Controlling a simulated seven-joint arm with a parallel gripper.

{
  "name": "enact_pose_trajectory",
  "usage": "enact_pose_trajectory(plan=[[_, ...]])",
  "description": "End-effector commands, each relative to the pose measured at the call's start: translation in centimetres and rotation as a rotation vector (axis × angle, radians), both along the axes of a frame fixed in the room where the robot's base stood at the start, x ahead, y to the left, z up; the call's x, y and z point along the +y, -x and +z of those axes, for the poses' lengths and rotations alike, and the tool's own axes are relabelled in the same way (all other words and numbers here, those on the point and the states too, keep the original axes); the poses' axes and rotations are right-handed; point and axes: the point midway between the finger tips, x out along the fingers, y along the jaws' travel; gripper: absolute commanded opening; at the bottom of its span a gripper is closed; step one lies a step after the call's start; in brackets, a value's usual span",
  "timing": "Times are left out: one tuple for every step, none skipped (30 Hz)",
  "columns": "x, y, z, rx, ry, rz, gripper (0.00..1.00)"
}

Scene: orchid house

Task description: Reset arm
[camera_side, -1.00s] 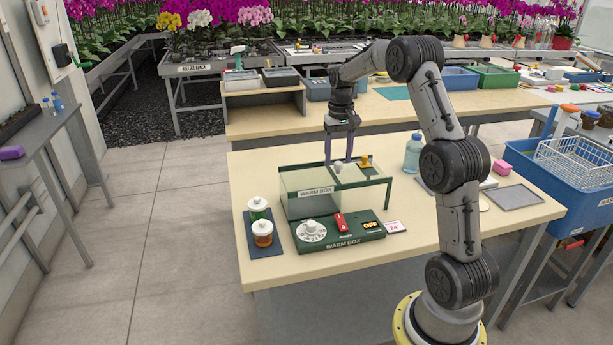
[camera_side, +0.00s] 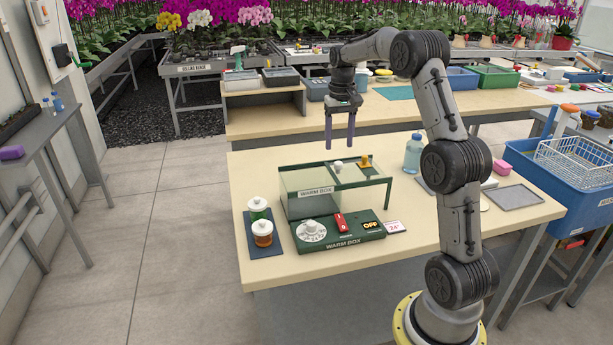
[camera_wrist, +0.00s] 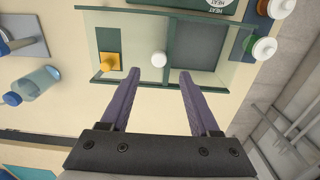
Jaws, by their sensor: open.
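My gripper (camera_side: 341,132) is open and empty in the side view, its purple fingers pointing down above the far edge of the front table. It is above and behind the warm box (camera_side: 313,207), touching nothing. The wrist view shows my gripper (camera_wrist: 157,88) with both fingers apart and the warm box (camera_wrist: 228,99) beyond them. A white knob (camera_side: 337,167) is on the box top; it also shows in the wrist view (camera_wrist: 158,59). An orange piece (camera_wrist: 110,62) sits on the left part of the box in that view.
The control panel (camera_side: 343,244) reading OFF is in front of the box. Two lidded jars (camera_side: 262,234) stand on a dark mat to its left. A clear bottle (camera_side: 412,155) and a blue tub (camera_side: 561,196) with a wire basket are to the right.

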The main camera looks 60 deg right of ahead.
Motion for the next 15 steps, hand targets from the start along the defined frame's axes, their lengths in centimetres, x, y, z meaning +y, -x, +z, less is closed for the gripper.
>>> enact_pose_trajectory(plan=[[0.0,0.0,0.0,0.0,0.0,0.001,0.62],[0.1,-0.1,0.0,0.0,0.0,0.004,0.62],[0.4,-0.4,0.1,-0.001,0.001,0.012,0.62],[0.8,-0.7,0.4,-0.008,0.006,0.021,0.62],[1.3,-1.0,1.1,-0.017,0.014,0.033,0.62],[2.0,-1.5,2.2,-0.036,0.029,0.052,0.62],[2.8,-1.9,3.3,-0.054,0.042,0.069,0.62],[3.9,-2.2,4.5,-0.07,0.054,0.09,0.62],[5.6,-2.3,6.1,-0.091,0.069,0.122,0.62],[7.1,-2.2,7.2,-0.106,0.078,0.146,0.62],[8.5,-2.0,8.3,-0.121,0.087,0.171,0.62],[10.5,-1.7,9.6,-0.143,0.099,0.205,0.62],[12.0,-1.2,10.5,-0.158,0.107,0.23,0.62],[13.3,-0.8,11.2,-0.173,0.114,0.254,0.62],[15.1,0.0,12.2,-0.192,0.123,0.286,0.62]])
